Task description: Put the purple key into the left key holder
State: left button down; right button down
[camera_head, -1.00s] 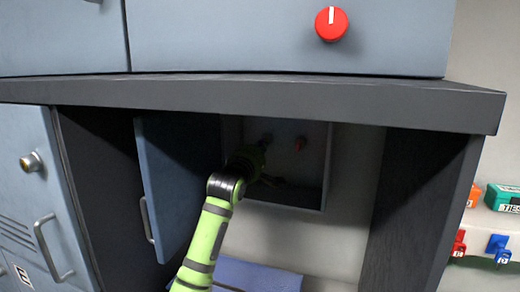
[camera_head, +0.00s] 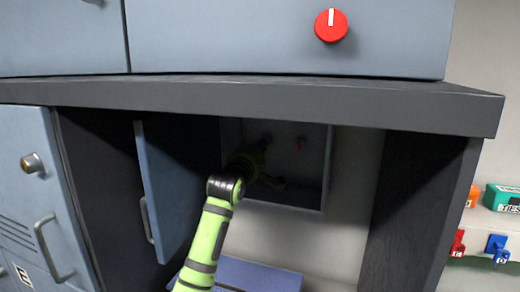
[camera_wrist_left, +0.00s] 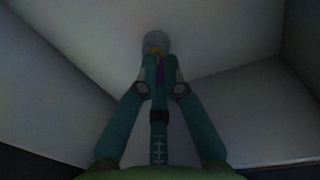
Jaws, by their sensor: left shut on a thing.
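My left gripper (camera_head: 262,163) reaches into a dark recessed box (camera_head: 322,180) under the counter in the head view. In the left wrist view the left gripper (camera_wrist_left: 159,85) is shut on the purple key (camera_wrist_left: 160,74), of which only a small purple part shows between the fingertips. A round key holder (camera_wrist_left: 156,43) with a yellowish spot lies right at the fingertips; I cannot tell how far the key is in it. In the head view this left key holder is hidden or too dark to make out. A second holder with a red-orange piece (camera_head: 299,145) sits to its right on the back wall. My right gripper is not in view.
An open blue door (camera_head: 170,190) stands left of the box. The dark counter edge (camera_head: 300,100) runs above, with a red knob (camera_head: 331,25) on the panel over it.

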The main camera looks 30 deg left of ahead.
pick_arm(q)
jog(key=shift+w+a, duration=0.15)
jog(key=shift+w, duration=0.4)
jog(key=c, duration=1.3)
grip_release()
jog(key=shift+v, duration=1.45)
jog(key=shift+r, duration=0.1)
jog(key=p+v, duration=0.1)
jog(key=v, duration=0.6)
jog(key=shift+r+p, duration=0.25)
jog(key=shift+p, duration=0.15)
